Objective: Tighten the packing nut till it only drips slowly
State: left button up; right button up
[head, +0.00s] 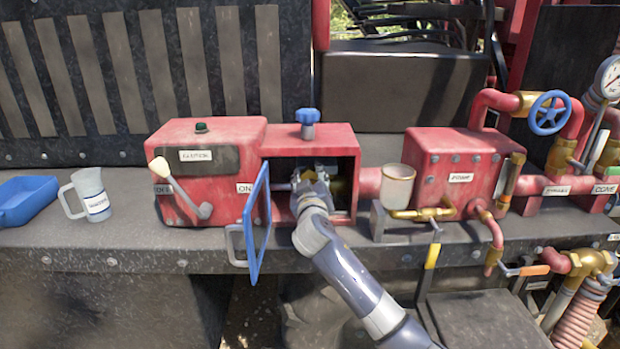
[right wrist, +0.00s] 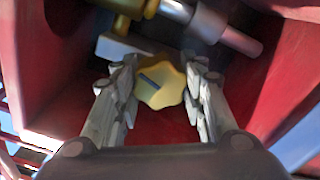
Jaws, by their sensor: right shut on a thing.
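In the right wrist view, a yellow lobed nut (right wrist: 171,91) with a dark mark on its face sits between the fingers of my right gripper (right wrist: 158,72). It looks like the packing nut, and the gripper is shut on it. In the head view, my right gripper (head: 309,178) reaches into the open front of a red box (head: 343,143), and it hides most of the nut. No drip can be made out. My left gripper is not in view.
The blue-framed door (head: 258,222) of the box stands open to the left of my arm. A lever (head: 180,184) is on the red housing beside it. A jug (head: 92,196) stands far left.

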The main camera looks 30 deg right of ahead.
jog(key=m+b, duration=0.3)
jog(key=shift+f, duration=0.2)
jog(key=shift+r+m+b, duration=0.1)
jog(key=shift+m+b, duration=0.95)
jog(key=shift+m, duration=0.05)
jog(key=shift+r+m+b, duration=0.15)
jog(key=shift+m+b, duration=0.45)
jog(key=shift+m, duration=0.4)
jog(key=o, duration=1.1)
jog(key=v, duration=1.2)
jog(key=shift+d, duration=0.1)
